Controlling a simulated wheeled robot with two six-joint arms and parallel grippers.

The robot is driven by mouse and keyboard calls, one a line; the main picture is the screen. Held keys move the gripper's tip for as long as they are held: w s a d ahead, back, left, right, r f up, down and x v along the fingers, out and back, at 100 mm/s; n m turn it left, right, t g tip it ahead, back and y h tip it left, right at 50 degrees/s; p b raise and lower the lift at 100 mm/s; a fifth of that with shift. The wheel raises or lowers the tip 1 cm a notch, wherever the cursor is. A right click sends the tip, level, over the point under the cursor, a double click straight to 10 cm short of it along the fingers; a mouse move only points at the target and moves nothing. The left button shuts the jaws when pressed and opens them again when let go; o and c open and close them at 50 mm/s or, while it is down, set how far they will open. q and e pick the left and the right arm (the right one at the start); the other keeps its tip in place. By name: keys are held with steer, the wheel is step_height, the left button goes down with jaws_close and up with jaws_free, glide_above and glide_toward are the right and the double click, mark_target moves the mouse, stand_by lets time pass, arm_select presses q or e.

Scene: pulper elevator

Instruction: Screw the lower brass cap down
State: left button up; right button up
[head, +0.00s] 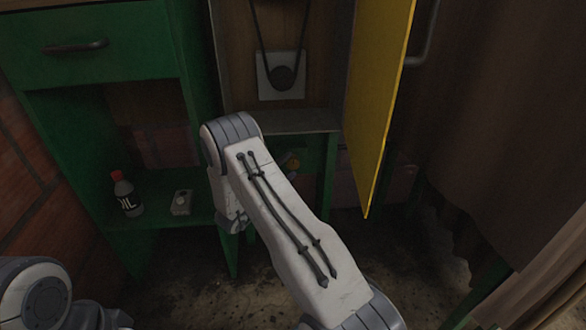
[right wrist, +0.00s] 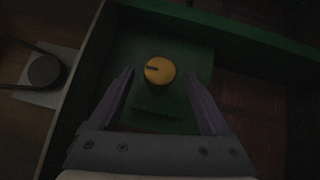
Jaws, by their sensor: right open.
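The brass cap (right wrist: 159,70) shows in the right wrist view as a round yellow-orange knob with a dark slot, on a green panel. My right gripper (right wrist: 160,74) is open, one finger on each side of the cap in that picture. I see gaps between the cap and both fingers, and I cannot tell how far the fingertips are from it in depth. My arm hides the right gripper there. My left gripper is not in view.
A yellow door (head: 378,105) stands open to the right of my arm. A dark pulley (head: 283,77) with a belt is above. An oil bottle (head: 126,194) and a small grey box (head: 181,202) stand on the green shelf at left. A brown curtain (head: 500,120) hangs at right.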

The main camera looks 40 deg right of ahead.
mark_target(291, 164)
steer(key=shift+b+x, duration=0.55)
steer(key=shift+x, duration=1.1)
steer(key=shift+c, duration=0.3)
jaws_close()
steer(key=shift+r+p, duration=0.2)
steer(key=shift+p, duration=0.55)
steer(key=m+y+p, duration=0.3)
steer(key=y+p, duration=0.1)
steer(key=p, duration=0.7)
steer(key=shift+s+r+m+g, duration=0.1)
steer(key=shift+s+m+g, duration=0.05)
steer(key=shift+m+g, duration=0.15)
steer(key=shift+f+m+y+p, duration=0.2)
steer(key=shift+m+y+p, duration=0.2)
steer(key=shift+p, duration=0.55)
steer(key=shift+f, duration=0.15)
